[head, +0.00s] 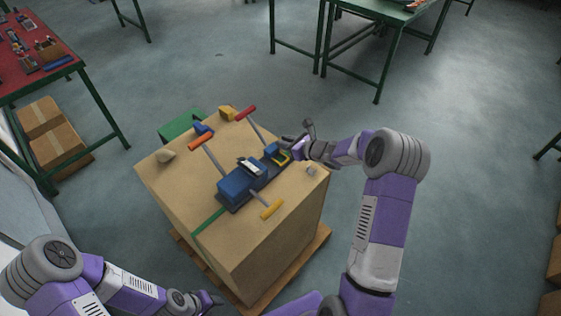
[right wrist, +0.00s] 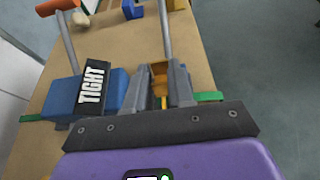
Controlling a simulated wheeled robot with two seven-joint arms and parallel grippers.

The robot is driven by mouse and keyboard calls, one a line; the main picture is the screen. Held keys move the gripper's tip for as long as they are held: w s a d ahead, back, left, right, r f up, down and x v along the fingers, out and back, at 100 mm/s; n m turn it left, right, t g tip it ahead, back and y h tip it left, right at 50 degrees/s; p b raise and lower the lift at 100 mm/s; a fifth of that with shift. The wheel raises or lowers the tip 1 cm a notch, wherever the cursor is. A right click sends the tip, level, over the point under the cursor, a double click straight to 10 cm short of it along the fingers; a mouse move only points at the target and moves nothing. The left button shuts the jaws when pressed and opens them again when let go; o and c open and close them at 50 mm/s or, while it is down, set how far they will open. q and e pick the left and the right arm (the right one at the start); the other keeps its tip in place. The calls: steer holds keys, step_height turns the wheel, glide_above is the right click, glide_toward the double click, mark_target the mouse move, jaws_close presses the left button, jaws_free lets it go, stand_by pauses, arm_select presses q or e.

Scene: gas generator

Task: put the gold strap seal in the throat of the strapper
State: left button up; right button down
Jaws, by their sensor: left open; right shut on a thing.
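The strapper (head: 243,184) is a blue tool with long levers, lying on top of a large cardboard box; its blue body with a "TIGHT" label shows in the right wrist view (right wrist: 60,97). My right gripper (head: 291,150) is low over the strapper's right end, shut on the gold strap seal (right wrist: 158,78), which shows between its grey fingers in the right wrist view. A yellow piece (head: 283,158) shows beside these fingers in the head view; whether it is seal or tool I cannot tell. The throat is largely hidden by the fingers. My left gripper (head: 208,299) is open and empty, low at the front.
The cardboard box (head: 165,195) stands on a wooden pallet. A green strap (head: 208,222) crosses its top. A yellow-handled tool (head: 271,209), a yellow block (head: 228,113), a blue block (head: 203,128) and a tan lump (head: 166,156) lie around the strapper. The levers stand up beside my right gripper.

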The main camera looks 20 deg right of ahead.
steer(key=shift+w+r, duration=0.15)
steer(key=shift+w, duration=0.6)
steer(key=shift+w+d+f, duration=0.1)
steer(key=shift+w+f, duration=0.15)
step_height(320, 180, down, 9)
steer(key=shift+w+f+b, duration=0.1)
steer(key=shift+f+b, duration=0.05)
steer(key=shift+b, duration=1.05)
